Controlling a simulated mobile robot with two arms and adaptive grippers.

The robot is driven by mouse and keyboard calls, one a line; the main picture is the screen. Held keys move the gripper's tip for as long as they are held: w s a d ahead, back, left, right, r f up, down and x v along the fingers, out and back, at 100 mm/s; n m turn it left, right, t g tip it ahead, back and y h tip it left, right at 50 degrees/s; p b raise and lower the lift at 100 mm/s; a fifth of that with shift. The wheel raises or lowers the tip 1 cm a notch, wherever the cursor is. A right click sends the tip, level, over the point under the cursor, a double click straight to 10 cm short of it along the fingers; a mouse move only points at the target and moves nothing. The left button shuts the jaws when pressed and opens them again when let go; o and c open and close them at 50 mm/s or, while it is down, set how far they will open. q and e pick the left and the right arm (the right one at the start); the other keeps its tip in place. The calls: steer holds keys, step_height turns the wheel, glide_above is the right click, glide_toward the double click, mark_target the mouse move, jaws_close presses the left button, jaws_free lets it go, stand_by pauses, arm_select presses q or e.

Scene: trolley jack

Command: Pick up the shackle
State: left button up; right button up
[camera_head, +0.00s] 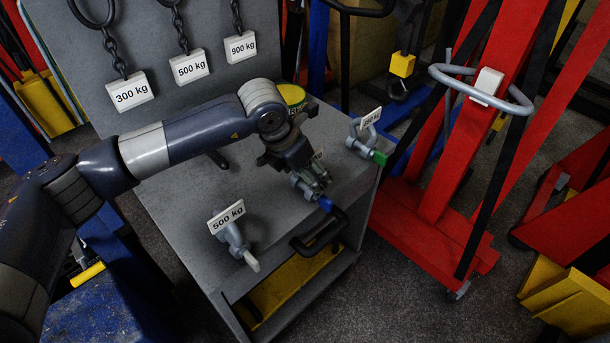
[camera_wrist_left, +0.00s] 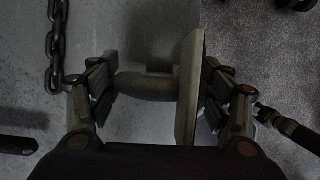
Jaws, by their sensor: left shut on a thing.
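A grey shackle with a blue pin end (camera_head: 325,204) is at my left gripper (camera_head: 307,176), over the right part of the grey trolley top. In the left wrist view, the grey shackle (camera_wrist_left: 148,86) and its tag plate (camera_wrist_left: 188,88) lie between the two fingers of my left gripper (camera_wrist_left: 158,92), which is shut on them. Whether the shackle touches the top is hard to tell. A second shackle (camera_head: 236,243) has a 500 kg tag and a whitish pin end, nearer the front. A third shackle (camera_head: 361,138) has a green pin end, at the right edge. My right gripper is not in view.
The grey trolley (camera_head: 180,244) has a back panel with hanging chains tagged 300 kg (camera_head: 130,91), 500 kg (camera_head: 189,67) and 900 kg (camera_head: 240,47). A yellow-green can (camera_head: 292,97) stands behind my gripper. A black handle (camera_head: 320,234) sticks out at the front. A red lift (camera_head: 437,190) stands right.

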arm_select(q)
steer(key=shift+r, duration=0.15)
steer(key=shift+w+r, duration=0.1)
steer(key=shift+r, duration=0.5)
step_height(320, 180, up, 2)
steer(key=shift+r+p, duration=0.1)
steer(key=shift+p, duration=0.35)
steer(key=s+r+b, duration=0.1)
steer(key=s+b, duration=0.3)
steer(key=s, duration=1.2)
steer(key=shift+d+r, duration=0.2)
